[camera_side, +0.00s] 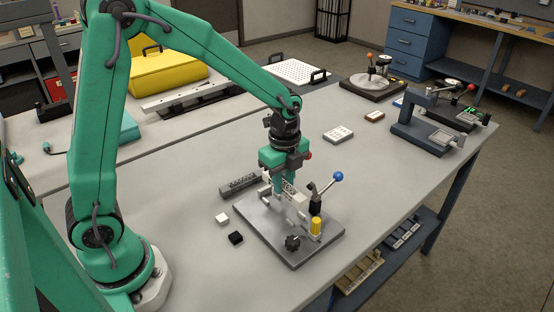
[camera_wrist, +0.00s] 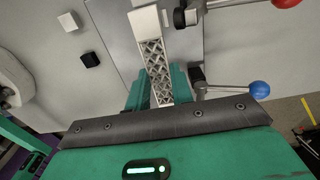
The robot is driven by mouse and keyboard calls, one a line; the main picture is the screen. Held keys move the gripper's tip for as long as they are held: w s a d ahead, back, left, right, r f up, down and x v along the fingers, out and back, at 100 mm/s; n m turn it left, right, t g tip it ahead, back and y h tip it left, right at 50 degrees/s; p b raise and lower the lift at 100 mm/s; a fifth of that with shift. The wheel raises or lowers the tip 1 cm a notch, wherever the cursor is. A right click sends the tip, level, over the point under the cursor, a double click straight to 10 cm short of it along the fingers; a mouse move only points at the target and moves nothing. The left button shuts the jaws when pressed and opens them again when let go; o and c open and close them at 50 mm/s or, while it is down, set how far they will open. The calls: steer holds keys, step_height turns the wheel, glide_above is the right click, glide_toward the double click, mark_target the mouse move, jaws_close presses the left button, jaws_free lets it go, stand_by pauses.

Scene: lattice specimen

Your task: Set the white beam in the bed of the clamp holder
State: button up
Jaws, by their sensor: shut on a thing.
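The white beam (camera_wrist: 153,55) has an open lattice middle and solid ends. In the wrist view it runs from the top down between the green fingers of my gripper (camera_wrist: 160,90), which is shut on it. In the side view my gripper (camera_side: 281,185) points down over the clamp holder, and the beam (camera_side: 299,199) shows partly behind the fingers. The clamp holder is a grey plate (camera_side: 270,238) with a blue-knobbed lever (camera_side: 325,188), a yellow cylinder (camera_side: 316,226) and a black knob (camera_side: 292,242). The bed is hidden; I cannot tell whether the beam touches it.
A white block (camera_side: 222,218) and a black block (camera_side: 236,238) lie left of the plate. A dark grey bar (camera_side: 240,185) lies behind them. In the wrist view, a red-knobbed lever (camera_wrist: 284,3) and the blue-knobbed lever (camera_wrist: 258,89) stand right of the beam.

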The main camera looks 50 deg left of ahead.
glide_above(283, 210)
steer(key=shift+f, duration=2.15)
steer(key=shift+o, duration=1.1)
steer(key=shift+c, duration=0.9)
steer(key=shift+f, duration=1)
